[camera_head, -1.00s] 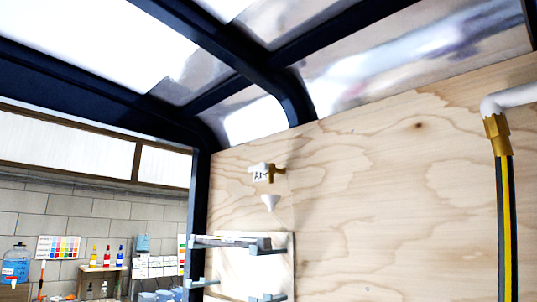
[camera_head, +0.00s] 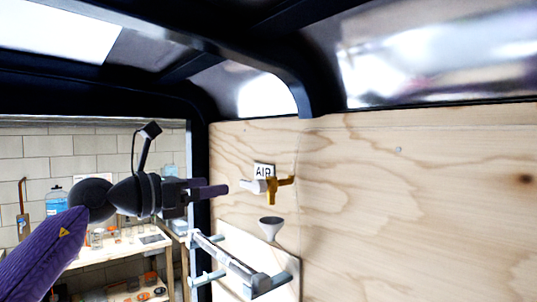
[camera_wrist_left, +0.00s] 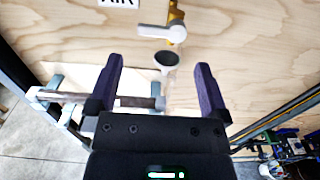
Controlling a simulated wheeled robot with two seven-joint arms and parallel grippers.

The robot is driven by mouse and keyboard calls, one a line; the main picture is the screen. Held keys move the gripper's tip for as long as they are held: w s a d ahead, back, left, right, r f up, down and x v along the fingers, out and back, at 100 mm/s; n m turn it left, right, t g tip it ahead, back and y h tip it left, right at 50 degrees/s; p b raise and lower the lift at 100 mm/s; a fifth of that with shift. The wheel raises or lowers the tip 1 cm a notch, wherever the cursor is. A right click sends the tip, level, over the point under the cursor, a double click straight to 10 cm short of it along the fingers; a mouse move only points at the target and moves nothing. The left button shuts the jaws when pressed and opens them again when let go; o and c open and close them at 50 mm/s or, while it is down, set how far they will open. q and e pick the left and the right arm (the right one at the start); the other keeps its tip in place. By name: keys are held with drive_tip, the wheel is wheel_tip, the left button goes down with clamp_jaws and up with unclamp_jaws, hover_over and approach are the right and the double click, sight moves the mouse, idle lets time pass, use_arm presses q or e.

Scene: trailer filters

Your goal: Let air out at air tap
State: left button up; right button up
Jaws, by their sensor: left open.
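The air tap (camera_head: 271,187) is a small brass fitting with a white lever (camera_head: 252,186), on the plywood wall under an AIR sign (camera_head: 264,170). A white funnel (camera_head: 271,226) sits below it. My left gripper (camera_head: 218,190) is to the left of the tap, apart from it, with nothing between its fingers. In the left wrist view, the fingers (camera_wrist_left: 157,85) are spread. There the tap's white lever (camera_wrist_left: 162,33) and brass body (camera_wrist_left: 176,18) lie beyond the fingertips, near the top, with the funnel (camera_wrist_left: 166,59) just under them. My right gripper does not show.
A rack with grey bars (camera_head: 235,262) is fixed to the wall below the funnel. Dark frame beams (camera_head: 198,165) edge the opening at left. Shelves with bottles (camera_head: 115,240) stand outside. The plywood right of the tap is clear.

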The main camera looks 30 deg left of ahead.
sight(248, 182)
use_arm(q)
drive_tip(key=p+x, duration=0.4)
drive_tip(key=x, duration=0.4)
drive_tip(key=shift+p, duration=0.35)
drive_tip(key=shift+s, duration=0.15)
drive_tip(key=shift+f, duration=0.1)
drive_tip(key=c, duration=0.9)
